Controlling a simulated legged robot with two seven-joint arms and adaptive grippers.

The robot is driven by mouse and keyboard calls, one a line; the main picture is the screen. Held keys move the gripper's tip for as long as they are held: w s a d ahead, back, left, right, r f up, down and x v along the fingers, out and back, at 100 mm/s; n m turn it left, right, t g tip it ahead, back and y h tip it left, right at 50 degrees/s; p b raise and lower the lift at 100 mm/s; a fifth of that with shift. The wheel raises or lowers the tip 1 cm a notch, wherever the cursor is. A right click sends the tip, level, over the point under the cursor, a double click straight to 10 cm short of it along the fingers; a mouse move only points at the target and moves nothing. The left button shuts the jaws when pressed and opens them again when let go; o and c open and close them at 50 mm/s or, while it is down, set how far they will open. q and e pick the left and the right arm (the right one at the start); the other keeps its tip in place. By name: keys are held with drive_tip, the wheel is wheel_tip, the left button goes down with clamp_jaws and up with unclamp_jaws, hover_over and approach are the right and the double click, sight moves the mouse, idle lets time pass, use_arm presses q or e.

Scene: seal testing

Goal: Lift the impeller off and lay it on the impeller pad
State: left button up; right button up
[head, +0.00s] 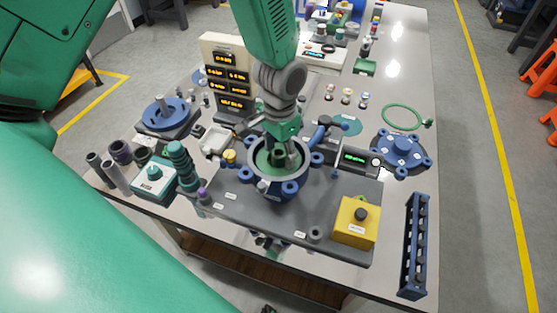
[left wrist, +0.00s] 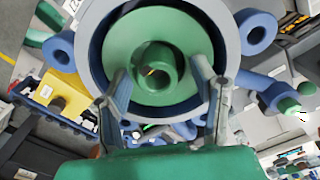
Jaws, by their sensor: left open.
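The green impeller (left wrist: 152,66), a disc with a round central hub, sits inside the grey-rimmed, blue-lugged pump housing (head: 306,165). In the head view part of the impeller (head: 264,161) shows inside the ring, partly covered by my gripper. My left gripper (head: 286,152) points down into the housing mouth. In the left wrist view its open fingers (left wrist: 162,78) stand on either side of the hub, with gaps visible; I cannot tell whether they touch the disc. A flat teal pad (head: 346,125) lies bare behind the housing; it may be the impeller pad.
The housing stands on a dark fixture plate (head: 235,205) with a yellow button box (head: 357,221). A small display (head: 354,158) is right of the housing. A blue flanged cover (head: 402,152), a green ring (head: 402,117) and a blue rack (head: 414,245) lie right. Grey tabletop shows between them.

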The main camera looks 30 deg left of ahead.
use_arm(q)
drive_tip(key=shift+d, duration=0.25)
clamp_jaws()
drive_tip(key=shift+a, duration=0.15)
